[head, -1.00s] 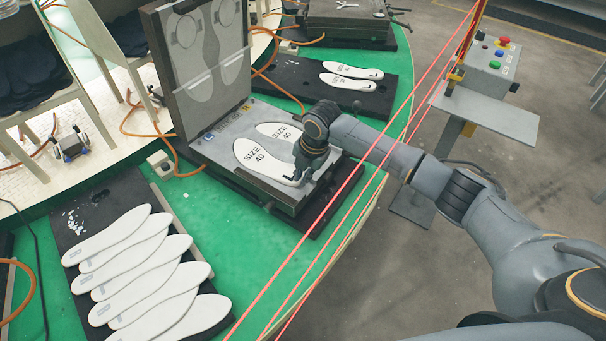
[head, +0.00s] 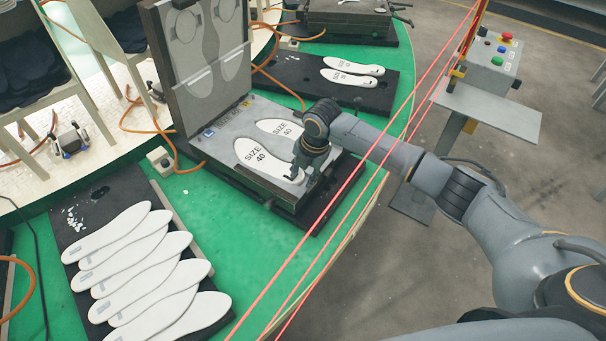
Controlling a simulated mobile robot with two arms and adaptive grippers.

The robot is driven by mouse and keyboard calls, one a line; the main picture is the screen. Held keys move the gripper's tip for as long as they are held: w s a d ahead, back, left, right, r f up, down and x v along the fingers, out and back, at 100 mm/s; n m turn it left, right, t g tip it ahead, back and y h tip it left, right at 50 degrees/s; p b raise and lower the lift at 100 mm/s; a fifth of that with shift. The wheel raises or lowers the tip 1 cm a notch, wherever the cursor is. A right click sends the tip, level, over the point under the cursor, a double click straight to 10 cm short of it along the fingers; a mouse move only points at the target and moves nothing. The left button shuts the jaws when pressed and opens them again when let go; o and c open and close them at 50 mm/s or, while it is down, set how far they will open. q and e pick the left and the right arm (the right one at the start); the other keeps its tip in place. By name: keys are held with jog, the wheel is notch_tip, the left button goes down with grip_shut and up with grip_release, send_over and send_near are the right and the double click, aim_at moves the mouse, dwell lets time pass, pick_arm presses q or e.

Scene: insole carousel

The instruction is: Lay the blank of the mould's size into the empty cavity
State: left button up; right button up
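The open mould (head: 222,150) stands on the green table with its lid raised at the back. Its lower plate shows two white insole shapes marked SIZE 40, a front-left one (head: 258,164) and a rear-right one (head: 272,127). I cannot tell for sure whether each is a bare cavity or a blank lying in it. My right gripper (head: 302,174) points down over the right end of the front-left shape, its fingers close to the plate. Its fingertips are too small and dark to tell open from shut. White blanks (head: 150,278) overlap on a dark board at lower left. My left gripper is out of view.
Red cords (head: 345,190) run diagonally past my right forearm. A dark board with two white insoles (head: 350,78) lies behind the mould. A control box (head: 492,62) stands at upper right. Orange hoses (head: 145,132) cross the table.

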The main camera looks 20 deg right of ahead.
jog(key=v, duration=1.1)
jog(key=shift+r, duration=0.35)
jog(key=shift+s, duration=0.1)
